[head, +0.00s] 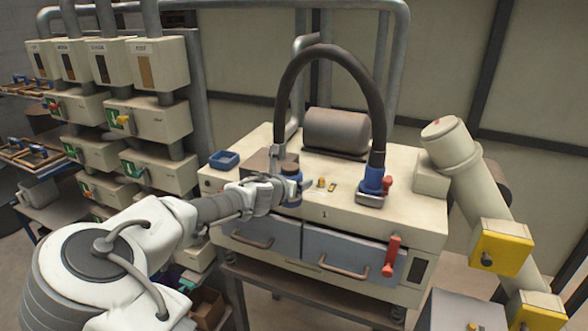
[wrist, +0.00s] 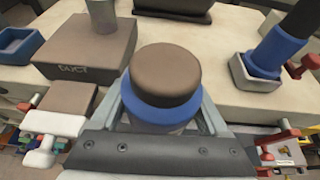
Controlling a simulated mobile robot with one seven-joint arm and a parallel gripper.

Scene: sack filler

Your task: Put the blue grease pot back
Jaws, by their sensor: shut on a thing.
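The blue grease pot (wrist: 165,100) has a brown round lid and a blue band. It stands upright between the fingers of my gripper (wrist: 165,122), which is shut on it in the wrist view. In the head view the pot (head: 291,173) is at the end of my gripper (head: 288,188), by the front left part of the cream machine's top (head: 335,205). I cannot tell whether its base touches the machine; the fingers hide its lower part.
A small empty blue tray (head: 224,160) sits at the machine top's left corner. A brown block (wrist: 90,50) lies left of the pot. A black hose (head: 333,50) arches to a blue coupling (head: 374,180) on the right. Red and yellow knobs and drawer handles stick out.

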